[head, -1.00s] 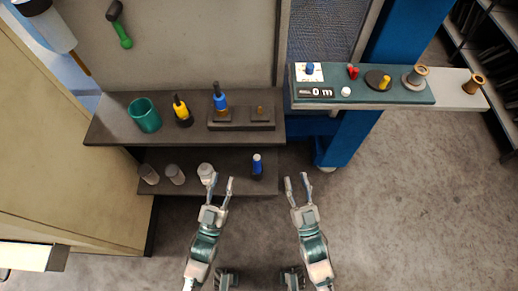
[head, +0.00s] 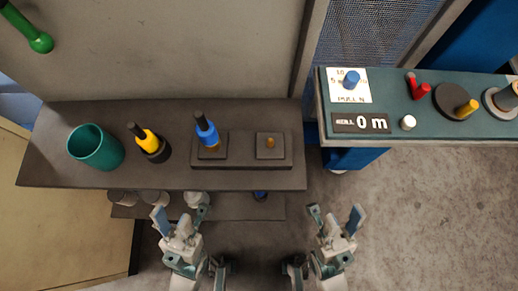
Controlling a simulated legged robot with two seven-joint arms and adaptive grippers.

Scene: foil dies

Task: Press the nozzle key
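A dark teal control panel (head: 390,110) is at the upper right. It carries a blue key (head: 351,79) on a white label, a small white button (head: 407,122), a red lever (head: 419,88) and a yellow knob (head: 466,107) on a dark disc. A black display (head: 360,123) on it reads 0 m. I cannot tell from the label print which control is the nozzle key. My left gripper (head: 181,213) is open and empty before the shelf's front edge. My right gripper (head: 336,217) is open and empty, below and left of the panel, touching nothing.
A dark shelf (head: 75,165) holds a teal cup (head: 96,148), a yellow-and-black tool (head: 148,142) and a blue bottle-like tool (head: 206,131) on a block with a brass piece (head: 270,142). A lower shelf (head: 235,208) is partly hidden. Floor at right is clear.

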